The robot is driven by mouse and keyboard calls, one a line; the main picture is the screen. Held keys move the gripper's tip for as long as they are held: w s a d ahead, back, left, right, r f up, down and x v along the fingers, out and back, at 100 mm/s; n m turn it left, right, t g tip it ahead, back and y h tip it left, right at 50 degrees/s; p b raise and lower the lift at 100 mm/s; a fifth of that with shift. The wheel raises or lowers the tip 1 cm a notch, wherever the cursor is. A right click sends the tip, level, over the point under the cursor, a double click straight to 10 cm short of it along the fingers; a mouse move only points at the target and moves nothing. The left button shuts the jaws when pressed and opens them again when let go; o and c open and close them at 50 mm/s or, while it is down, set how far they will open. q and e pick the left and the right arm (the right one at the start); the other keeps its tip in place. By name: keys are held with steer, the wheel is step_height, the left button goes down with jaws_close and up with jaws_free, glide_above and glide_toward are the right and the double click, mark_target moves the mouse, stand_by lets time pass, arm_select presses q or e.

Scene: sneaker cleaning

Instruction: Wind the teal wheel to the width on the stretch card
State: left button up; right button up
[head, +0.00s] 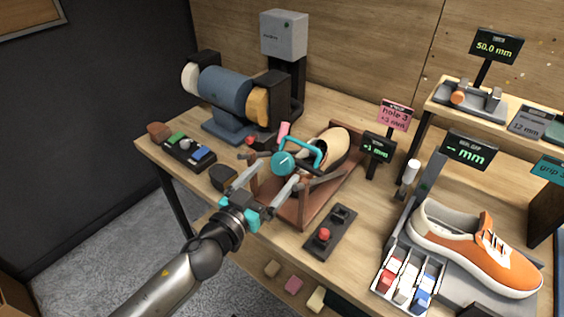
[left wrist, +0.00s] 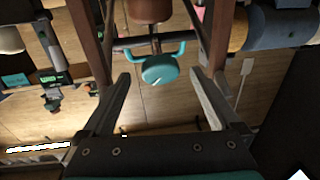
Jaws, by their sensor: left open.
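The teal wheel (head: 283,163), with a white mark on its face, sits at the near end of the wooden shoe stretcher (head: 303,212); a beige shoe (head: 333,147) is on the stretcher. My left gripper (head: 279,174) is open in front of the wheel. In the left wrist view the wheel (left wrist: 160,69) shows between the open fingertips, with a gap on each side. A teal curved bar (head: 303,146) stands beside the wheel. The pink stretch card (head: 396,114) reads "hole 3, +3 mm". The small dark display (head: 378,148) reads "+1 mm". My right gripper is out of view.
A dark panel with a red button (head: 326,234) lies right of the stretcher. A blue grinder (head: 224,92) stands behind left. An orange shoe (head: 480,246) and a tray of colored bottles (head: 404,285) are at the right. A brush tray (head: 188,152) is at the left.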

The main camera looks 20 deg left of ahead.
mark_target(277, 166)
arm_select(q)
steer(key=shift+x, duration=2.15)
steer(key=c, duration=1.4)
steer(key=shift+o, duration=0.2)
steer(key=shift+m, duration=0.3)
steer(key=shift+a+m+h, duration=0.1)
steer(key=shift+m+h, duration=0.7)
steer(key=shift+m, duration=0.4)
steer(key=shift+m+g+h, duration=0.5)
steer(key=shift+m+h, duration=0.2)
steer(key=shift+m, duration=0.4)
steer(key=m+g+h+p, duration=0.1)
steer(key=m, duration=0.2)
steer(key=m+g+h+p, duration=0.1)
steer(key=m+h, duration=0.1)
steer(key=m, duration=0.2)
steer(key=shift+r+g, duration=0.1)
steer(key=shift+g, duration=0.2)
